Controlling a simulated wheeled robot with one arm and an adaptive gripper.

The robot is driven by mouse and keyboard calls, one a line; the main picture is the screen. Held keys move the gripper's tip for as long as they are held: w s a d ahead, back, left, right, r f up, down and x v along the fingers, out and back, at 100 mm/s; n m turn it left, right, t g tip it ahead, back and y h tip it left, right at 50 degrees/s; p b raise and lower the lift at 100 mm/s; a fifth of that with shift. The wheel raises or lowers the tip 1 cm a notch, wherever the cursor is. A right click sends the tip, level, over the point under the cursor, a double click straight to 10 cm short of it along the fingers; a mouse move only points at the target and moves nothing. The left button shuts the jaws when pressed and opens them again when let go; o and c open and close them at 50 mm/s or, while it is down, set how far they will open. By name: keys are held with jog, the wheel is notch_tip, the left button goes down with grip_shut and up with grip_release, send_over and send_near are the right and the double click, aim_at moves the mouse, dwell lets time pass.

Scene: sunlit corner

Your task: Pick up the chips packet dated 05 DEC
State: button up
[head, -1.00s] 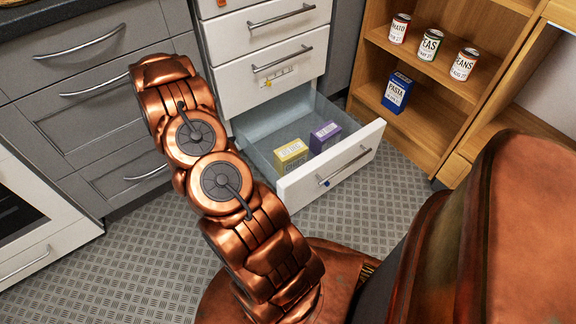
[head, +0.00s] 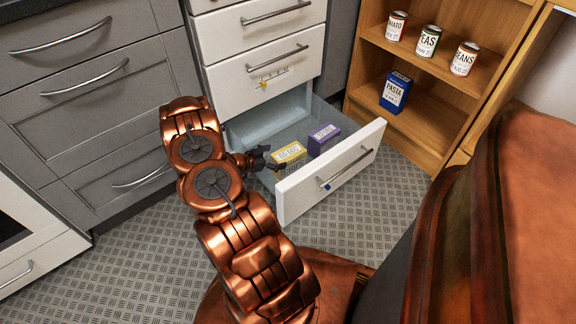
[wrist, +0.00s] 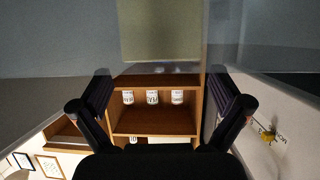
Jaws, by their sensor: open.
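A yellow packet (head: 288,152) and a purple packet (head: 323,138) lie in the open bottom drawer (head: 325,179), side by side and a little apart. Their labels are too small to read a date surely. My gripper (head: 272,158) is open, inside the drawer at the left of the yellow packet; I cannot tell whether it touches. In the wrist view my two dark fingers (wrist: 162,76) are spread with nothing between them. A dull tan face at the top there looks like the yellow packet (wrist: 160,30), but I cannot be sure.
A wooden shelf (head: 440,48) at the right holds three cans (head: 428,42) and a blue pasta box (head: 396,92). Closed drawers (head: 262,62) are above the open one. Grey cabinets (head: 95,100) stand at left. Patterned floor (head: 140,245) is clear in front.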

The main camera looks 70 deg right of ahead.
aim_at(284, 155)
jog(key=shift+f+b+x, duration=0.2)
jog(key=shift+b+x, duration=0.6)
jog(key=shift+x, duration=1.65)
jog(key=shift+w, duration=0.1)
jog(key=shift+c, duration=0.2)
jog(key=c, duration=1.8)
